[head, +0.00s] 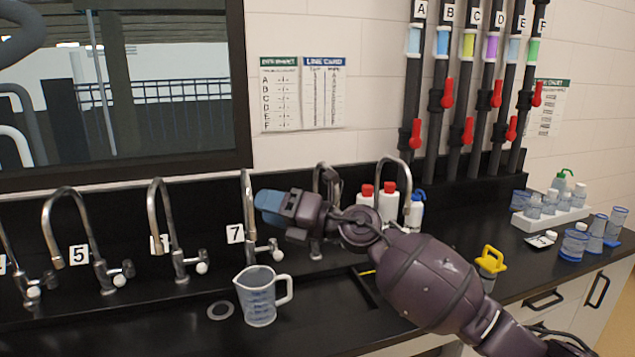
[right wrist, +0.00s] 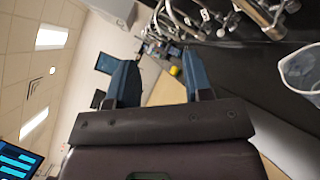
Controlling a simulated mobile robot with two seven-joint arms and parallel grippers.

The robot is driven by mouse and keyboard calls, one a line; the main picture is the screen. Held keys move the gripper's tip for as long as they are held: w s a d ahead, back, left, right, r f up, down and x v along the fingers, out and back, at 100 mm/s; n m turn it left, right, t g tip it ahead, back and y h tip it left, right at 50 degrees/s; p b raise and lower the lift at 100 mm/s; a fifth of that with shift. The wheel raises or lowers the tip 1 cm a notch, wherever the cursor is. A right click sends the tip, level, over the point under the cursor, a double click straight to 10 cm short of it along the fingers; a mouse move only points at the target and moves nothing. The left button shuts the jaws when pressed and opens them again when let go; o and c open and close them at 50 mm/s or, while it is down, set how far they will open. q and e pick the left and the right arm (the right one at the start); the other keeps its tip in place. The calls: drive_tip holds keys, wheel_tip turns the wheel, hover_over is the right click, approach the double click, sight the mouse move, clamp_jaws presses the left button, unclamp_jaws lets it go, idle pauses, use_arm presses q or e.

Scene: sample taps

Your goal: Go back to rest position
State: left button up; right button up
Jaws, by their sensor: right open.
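My right gripper (head: 268,203) reaches in from the lower right in the head view. Its blue fingers point left, in front of the tap labelled 7 (head: 248,215) and above the bench. In the right wrist view the two blue fingers of my right gripper (right wrist: 160,68) stand apart with nothing between them. A clear measuring jug (head: 257,297) stands upright on the dark bench below the gripper, apart from it. The jug also shows at the right edge of the right wrist view (right wrist: 301,72). My left gripper is not in view.
Curved taps stand along the back, including one labelled 5 (head: 75,245). Bottles with red caps (head: 388,203) stand behind my right arm. A yellow-handled item (head: 490,262) and a white bottle rack (head: 550,221) are at right. Lettered pipes with red valves (head: 447,93) rise behind.

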drive_tip(key=d+f+m+t+h, duration=0.4)
drive_tip(key=d+m+t, duration=0.3)
drive_tip(key=m, duration=0.4)
drive_tip(key=d+f+m+t+h, duration=0.35)
drive_tip(key=d+m+t, duration=0.35)
drive_tip(key=m, duration=0.5)
drive_tip(key=s+d+f+m+g+h, duration=0.1)
drive_tip(key=s+d+f+m+h, duration=0.25)
drive_tip(key=d+f+m, duration=0.35)
drive_tip(key=s+d+f+m+g+h, duration=0.1)
drive_tip(key=s+d+f+m+h, duration=0.25)
drive_tip(key=f, duration=0.65)
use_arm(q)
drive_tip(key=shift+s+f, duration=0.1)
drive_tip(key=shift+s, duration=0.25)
use_arm(e)
drive_tip(key=s+d+f+m+g+h, duration=0.1)
drive_tip(key=s+d+f+m+g, duration=0.1)
drive_tip(key=s+f, duration=0.4)
drive_tip(key=s+d+f+m+g+h, duration=0.1)
drive_tip(key=s+d+f, duration=0.4)
drive_tip(key=s, duration=0.6)
drive_tip(key=s+d+f+m+g+h, duration=0.2)
drive_tip(key=s+d+f+g, duration=0.1)
drive_tip(key=s+f, duration=0.5)
drive_tip(key=shift+s+d+f+m, duration=0.2)
drive_tip(key=shift+s+d+m, duration=0.15)
drive_tip(key=shift+d, duration=0.4)
drive_tip(key=shift+w+a, duration=0.1)
